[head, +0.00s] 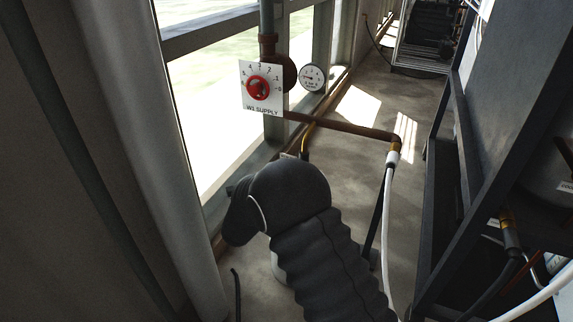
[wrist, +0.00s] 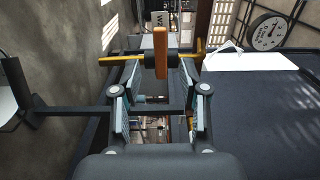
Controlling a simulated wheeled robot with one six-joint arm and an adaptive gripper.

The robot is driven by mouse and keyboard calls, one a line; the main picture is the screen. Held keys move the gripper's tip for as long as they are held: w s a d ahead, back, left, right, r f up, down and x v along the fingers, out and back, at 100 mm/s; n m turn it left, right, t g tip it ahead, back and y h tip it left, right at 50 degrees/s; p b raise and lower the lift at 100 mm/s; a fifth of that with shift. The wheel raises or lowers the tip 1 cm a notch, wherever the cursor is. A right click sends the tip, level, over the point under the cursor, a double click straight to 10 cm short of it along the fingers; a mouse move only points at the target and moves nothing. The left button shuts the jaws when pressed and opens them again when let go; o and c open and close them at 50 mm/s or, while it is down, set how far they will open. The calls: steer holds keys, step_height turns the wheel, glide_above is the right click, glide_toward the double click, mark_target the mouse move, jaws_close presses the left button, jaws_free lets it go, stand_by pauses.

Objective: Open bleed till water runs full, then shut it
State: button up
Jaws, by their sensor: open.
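In the head view, a white plate marked W1 SUPPLY (head: 261,104) carries a red knob (head: 258,88) with a numbered scale. A round white gauge (head: 312,77) sits to its right, its reading too small to tell. In the wrist view, my gripper (wrist: 160,92) is open and empty. An upright orange-brown bar (wrist: 161,52) stands beyond the gap between its fingers, with a yellow bar (wrist: 120,59) crossing behind it; I cannot tell which is the bleed's handle. My arm hides my gripper in the head view. I see no running water.
A rusty pipe (head: 345,128) runs right from below the plate to a white hose (head: 389,200). Dark framing (head: 470,130) stands at the right and a pale post (head: 145,140) at the left. Bare floor (head: 370,95) shows beyond the pipe.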

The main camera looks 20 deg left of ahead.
steer(key=shift+w+d+b, duration=0.2)
steer(key=shift+w, duration=1.8)
steer(key=shift+w+d+b, duration=0.15)
steer(key=shift+w+b, duration=0.05)
steer(key=shift+w, duration=1.75)
jaws_close()
